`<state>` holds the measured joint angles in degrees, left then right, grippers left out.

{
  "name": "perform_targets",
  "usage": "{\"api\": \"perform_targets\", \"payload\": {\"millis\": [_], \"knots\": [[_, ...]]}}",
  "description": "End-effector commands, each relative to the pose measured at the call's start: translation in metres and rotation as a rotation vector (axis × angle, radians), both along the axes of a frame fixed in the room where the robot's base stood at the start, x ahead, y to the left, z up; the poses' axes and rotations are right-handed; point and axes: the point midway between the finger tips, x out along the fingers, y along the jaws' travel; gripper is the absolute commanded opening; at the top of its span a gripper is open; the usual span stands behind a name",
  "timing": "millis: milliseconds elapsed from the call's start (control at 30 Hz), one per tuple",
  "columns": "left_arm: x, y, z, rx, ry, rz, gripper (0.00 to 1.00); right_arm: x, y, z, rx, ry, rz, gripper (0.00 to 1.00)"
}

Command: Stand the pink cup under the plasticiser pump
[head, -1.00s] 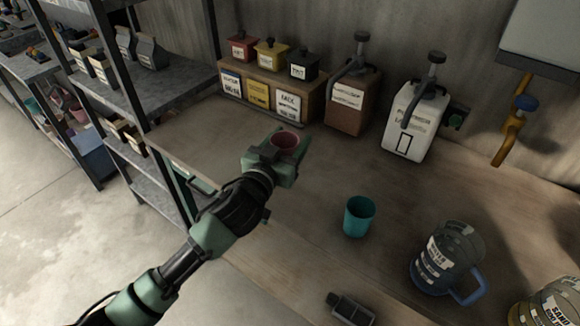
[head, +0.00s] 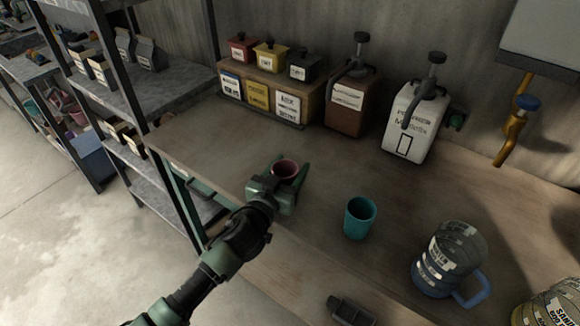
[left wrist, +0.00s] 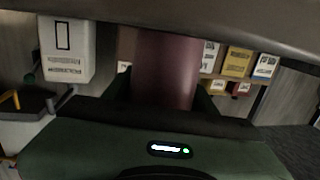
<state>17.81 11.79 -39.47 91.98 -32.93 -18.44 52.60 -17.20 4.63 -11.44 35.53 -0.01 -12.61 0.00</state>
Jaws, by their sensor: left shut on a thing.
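The pink cup (head: 285,168) is held between the fingers of my left gripper (head: 284,182), over the left part of the bench, its mouth facing up. In the left wrist view the cup (left wrist: 163,72) fills the middle between the fingers. Two pump dispensers stand at the back of the bench: a brown one (head: 350,109) and a white one (head: 409,130). Their labels are too blurred to tell surely which is the plasticiser. The cup is well in front of both and apart from them. My right gripper is out of view.
A teal cup (head: 359,218) stands to the right of my left gripper. A jug with a blue handle (head: 449,262) is further right. Several small labelled bins (head: 257,98) stand at the back left. The bench (head: 330,165) is clear before the pumps.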

Motion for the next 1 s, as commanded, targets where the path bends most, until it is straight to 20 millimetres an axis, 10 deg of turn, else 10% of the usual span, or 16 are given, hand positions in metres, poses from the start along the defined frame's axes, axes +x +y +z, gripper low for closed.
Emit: {"api": "perform_targets", "payload": {"millis": [33, 67, 133, 567, 1000], "knots": [[0.0, 0.0, -0.004, 0.0, 0.001, 0.0, 0.17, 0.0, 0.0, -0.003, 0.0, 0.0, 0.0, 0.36], [0.0, 0.0, -0.002, 0.0, 0.001, 0.0, 0.65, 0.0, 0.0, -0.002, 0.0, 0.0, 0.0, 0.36], [0.0, 0.0, -0.002, 0.0, 0.001, 0.0, 0.78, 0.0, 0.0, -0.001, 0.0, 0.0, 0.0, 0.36], [0.0, 0.0, -0.002, 0.005, -0.003, -0.001, 0.78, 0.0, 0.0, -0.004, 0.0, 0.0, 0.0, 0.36], [-0.062, 0.031, 0.004, 0.0, 0.001, 0.0, 0.78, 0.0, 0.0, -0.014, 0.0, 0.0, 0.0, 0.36]]}}
